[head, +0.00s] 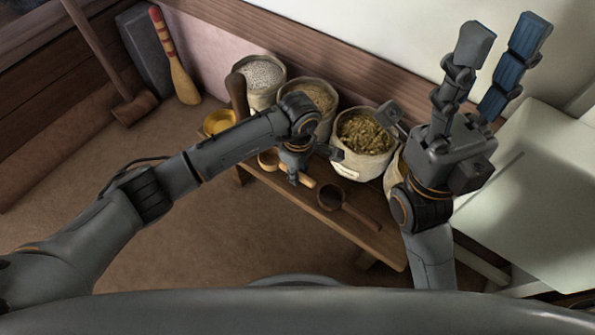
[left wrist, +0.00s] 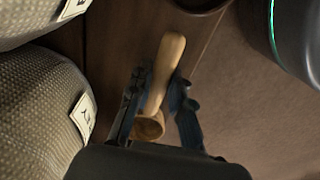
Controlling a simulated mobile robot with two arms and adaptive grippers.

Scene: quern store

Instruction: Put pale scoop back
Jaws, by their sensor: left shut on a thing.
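The pale scoop (head: 268,160) is a light wooden scoop low over the bench, its bowl to the left and its handle to the right. My left gripper (head: 293,179) points down and is shut on it. In the left wrist view the pale scoop (left wrist: 166,62) sits between the two fingers (left wrist: 160,95), its bowl near the gripper's base. I cannot tell whether it touches the bench. My right gripper (head: 498,50) is raised at the right, fingers up and spread, with nothing between them.
A bench (head: 345,220) carries a dark scoop (head: 330,197) right of the pale one. Sacks of white grain (head: 262,75), brown grain (head: 318,93) and greenish material (head: 366,131) stand behind. A yellow bowl (head: 218,122) is at the bench's left end. Open floor lies in front.

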